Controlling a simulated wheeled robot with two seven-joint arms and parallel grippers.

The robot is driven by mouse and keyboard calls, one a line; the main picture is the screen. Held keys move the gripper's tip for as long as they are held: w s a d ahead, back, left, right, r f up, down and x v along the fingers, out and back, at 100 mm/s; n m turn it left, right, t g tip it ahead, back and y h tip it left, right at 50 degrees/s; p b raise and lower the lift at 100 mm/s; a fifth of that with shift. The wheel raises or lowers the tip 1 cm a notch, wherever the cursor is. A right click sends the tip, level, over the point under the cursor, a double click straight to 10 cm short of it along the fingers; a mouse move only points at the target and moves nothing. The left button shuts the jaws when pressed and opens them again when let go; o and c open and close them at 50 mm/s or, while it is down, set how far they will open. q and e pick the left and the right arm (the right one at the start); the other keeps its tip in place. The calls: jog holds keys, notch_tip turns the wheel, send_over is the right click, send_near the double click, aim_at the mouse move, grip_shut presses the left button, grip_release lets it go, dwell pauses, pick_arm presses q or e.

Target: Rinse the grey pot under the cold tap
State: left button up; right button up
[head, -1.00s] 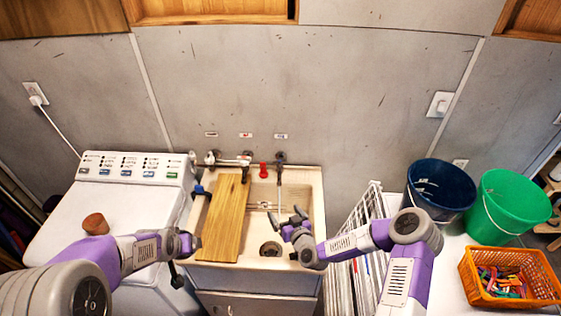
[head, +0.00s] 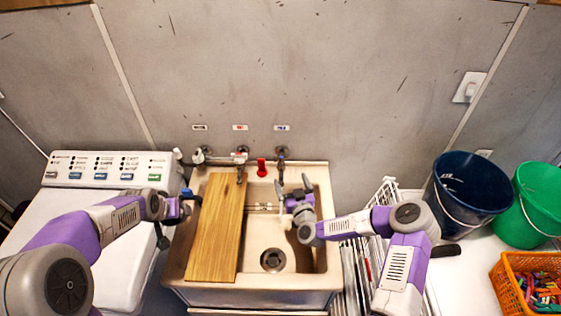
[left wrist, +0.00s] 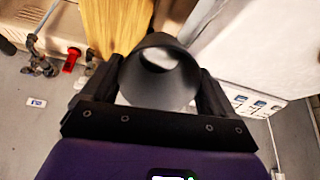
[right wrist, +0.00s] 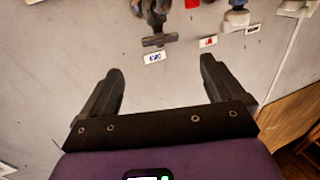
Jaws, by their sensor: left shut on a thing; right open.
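My left gripper (head: 183,207) is beside the left rim of the sink. In the left wrist view its fingers are shut on the dark grey pot (left wrist: 160,85), a hollow round vessel. In the head view I cannot make out the pot clearly. My right gripper (head: 294,187) is open and empty over the back right of the basin, just in front of the cold tap (head: 281,156). In the right wrist view the cold tap (right wrist: 156,20) is beyond the open fingers, with its blue label beside it. I cannot tell if water runs.
A wooden board (head: 214,235) covers the left of the sink (head: 315,288). The drain side is uncovered. A red object (head: 262,168) stands at the sink's back. The washing machine (head: 110,180) is left; a rack, blue bucket (head: 468,185) and green bucket are right.

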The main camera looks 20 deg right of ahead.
aim_at(281, 162)
jog(key=w, duration=1.1)
jog(key=shift+w+a+r, duration=0.1)
jog(key=shift+w+r, duration=0.05)
jog(key=shift+r, duration=0.05)
jog(key=c, duration=1)
jog(key=shift+a+r+m+h+p, duration=0.1)
jog(key=shift+a+m+h+p, duration=0.2)
jog(key=shift+m+h, duration=0.35)
jog(key=shift+c, duration=0.2)
jog(key=m+h, duration=0.1)
jog(key=h, duration=0.2)
jog(key=shift+m+g+h, duration=0.25)
jog(key=shift+m+g, duration=0.05)
jog(key=shift+m, duration=0.05)
jog(key=shift+d+m+h, duration=0.1)
jog(key=shift+m+h, duration=0.2)
jog(key=shift+h, duration=0.1)
jog(key=o, duration=1)
